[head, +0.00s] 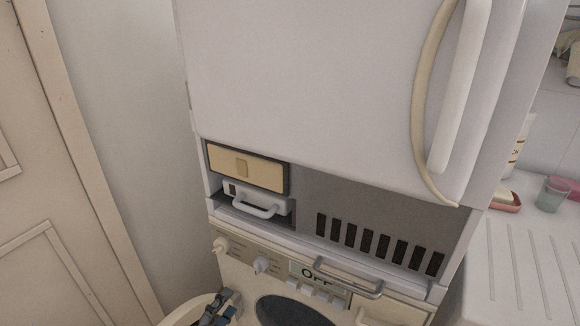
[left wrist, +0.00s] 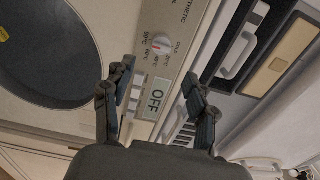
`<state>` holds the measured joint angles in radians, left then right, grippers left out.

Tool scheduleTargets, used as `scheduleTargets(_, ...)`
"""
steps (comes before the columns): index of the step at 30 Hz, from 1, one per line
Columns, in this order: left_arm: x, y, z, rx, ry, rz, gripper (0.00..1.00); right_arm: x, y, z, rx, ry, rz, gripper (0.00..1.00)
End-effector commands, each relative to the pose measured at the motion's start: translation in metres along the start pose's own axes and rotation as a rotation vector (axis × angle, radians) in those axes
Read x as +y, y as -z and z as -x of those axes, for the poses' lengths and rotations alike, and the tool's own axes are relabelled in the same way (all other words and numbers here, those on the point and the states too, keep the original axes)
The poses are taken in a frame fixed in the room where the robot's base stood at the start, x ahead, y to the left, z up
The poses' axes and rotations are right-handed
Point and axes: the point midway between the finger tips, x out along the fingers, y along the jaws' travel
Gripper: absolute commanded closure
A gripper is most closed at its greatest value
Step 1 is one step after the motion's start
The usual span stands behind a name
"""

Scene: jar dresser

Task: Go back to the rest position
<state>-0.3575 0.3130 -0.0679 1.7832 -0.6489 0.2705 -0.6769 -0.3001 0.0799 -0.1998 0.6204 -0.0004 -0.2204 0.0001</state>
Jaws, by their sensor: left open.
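My left gripper (head: 226,305) shows at the bottom edge of the head view, in front of the washing machine (head: 237,276), below its left knob. In the left wrist view my left gripper (left wrist: 158,76) has its two dark fingers spread apart with nothing between them. Behind the fingers lies the control panel with the "OFF" display (left wrist: 157,99). I see no contact between the fingers and the panel. My right gripper is in neither view.
A white cabinet door (head: 310,75) with a long curved handle (head: 428,100) fills the upper middle. Below it are a niche with a tan-fronted box (head: 245,167) and a vent grille (head: 378,243). A counter (head: 525,250) holds a cup (head: 551,194). A door (head: 50,200) stands left.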

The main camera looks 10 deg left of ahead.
Motion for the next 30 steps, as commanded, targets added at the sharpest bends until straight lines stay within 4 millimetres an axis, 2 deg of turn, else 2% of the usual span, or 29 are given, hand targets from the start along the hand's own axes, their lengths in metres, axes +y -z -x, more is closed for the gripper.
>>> scheduleTargets(2,0.017,-0.003,0.002,-0.022,-0.037,0.048,0.42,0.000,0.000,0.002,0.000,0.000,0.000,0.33)
scheduleTargets(4,0.046,-0.009,0.007,-0.061,-0.096,0.132,0.42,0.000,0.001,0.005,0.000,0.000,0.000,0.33)
scheduleTargets(5,0.062,-0.011,0.011,-0.084,-0.129,0.179,0.42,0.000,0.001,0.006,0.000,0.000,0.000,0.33)
scheduleTargets(8,0.128,-0.017,0.031,-0.187,-0.262,0.369,0.42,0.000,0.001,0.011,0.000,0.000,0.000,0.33)
scheduleTargets(9,0.156,-0.017,0.043,-0.236,-0.319,0.449,0.42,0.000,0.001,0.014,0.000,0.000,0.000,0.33)
scheduleTargets(12,0.223,-0.011,0.080,-0.367,-0.458,0.643,0.42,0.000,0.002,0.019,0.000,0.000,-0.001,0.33)
scheduleTargets(14,0.261,-0.003,0.107,-0.452,-0.538,0.752,0.42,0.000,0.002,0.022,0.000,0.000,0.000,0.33)
scheduleTargets(15,0.284,0.004,0.127,-0.511,-0.591,0.820,0.42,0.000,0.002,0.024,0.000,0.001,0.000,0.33)
scheduleTargets(17,0.315,0.016,0.158,-0.602,-0.669,0.917,0.42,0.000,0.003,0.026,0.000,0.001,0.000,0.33)
scheduleTargets(18,0.335,0.026,0.181,-0.666,-0.719,0.978,0.42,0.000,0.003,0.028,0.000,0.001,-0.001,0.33)
scheduleTargets(21,0.374,0.052,0.238,-0.831,-0.836,1.115,0.42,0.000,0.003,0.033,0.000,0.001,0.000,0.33)
scheduleTargets(24,0.400,0.079,0.292,-0.986,-0.932,1.218,0.42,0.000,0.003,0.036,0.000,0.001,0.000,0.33)
scheduleTargets(27,0.414,0.100,0.335,-1.112,-1.001,1.284,0.42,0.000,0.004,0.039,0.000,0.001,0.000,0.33)
scheduleTargets(30,0.421,0.114,0.362,-1.195,-1.043,1.321,0.42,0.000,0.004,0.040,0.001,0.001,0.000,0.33)
